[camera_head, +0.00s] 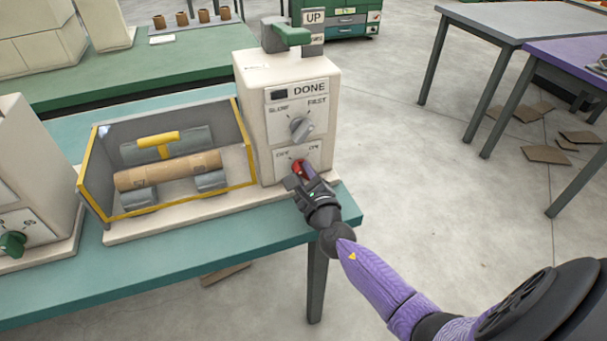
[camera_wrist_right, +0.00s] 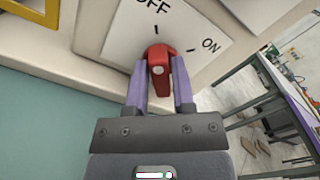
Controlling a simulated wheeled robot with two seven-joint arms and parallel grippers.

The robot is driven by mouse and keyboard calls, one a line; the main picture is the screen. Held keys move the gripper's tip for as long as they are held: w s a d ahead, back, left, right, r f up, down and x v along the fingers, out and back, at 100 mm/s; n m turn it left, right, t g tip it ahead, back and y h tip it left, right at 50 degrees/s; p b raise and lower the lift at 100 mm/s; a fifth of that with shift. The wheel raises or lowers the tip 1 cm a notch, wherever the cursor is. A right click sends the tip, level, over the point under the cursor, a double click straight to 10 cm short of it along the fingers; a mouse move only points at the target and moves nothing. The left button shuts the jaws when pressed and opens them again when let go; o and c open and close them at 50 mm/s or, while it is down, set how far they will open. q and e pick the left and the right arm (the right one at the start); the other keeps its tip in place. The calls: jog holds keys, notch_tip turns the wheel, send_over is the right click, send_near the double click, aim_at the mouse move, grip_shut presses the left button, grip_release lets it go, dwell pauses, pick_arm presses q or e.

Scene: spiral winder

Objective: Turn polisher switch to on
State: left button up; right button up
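The red polisher switch (camera_head: 299,167) is on the lower panel of the beige control box (camera_head: 285,85), below the OFF and ON labels. In the right wrist view, the red switch (camera_wrist_right: 159,57) sits between the two purple fingers of my right gripper (camera_wrist_right: 160,82). The fingers lie close along both its sides and look shut on it. OFF is above the switch and ON is at its upper right. The lever appears roughly in line with the OFF mark, but its exact angle is hard to tell. My left gripper is not in view.
A speed knob (camera_head: 300,128) is just above the switch, under a DONE sign (camera_head: 310,87). A yellow-edged guard box (camera_head: 247,183) with a brown tube (camera_head: 165,171) is to the left. A green knob (camera_head: 12,244) is at far left. Open floor lies right of the teal table (camera_head: 200,262).

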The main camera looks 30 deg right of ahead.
grip_shut()
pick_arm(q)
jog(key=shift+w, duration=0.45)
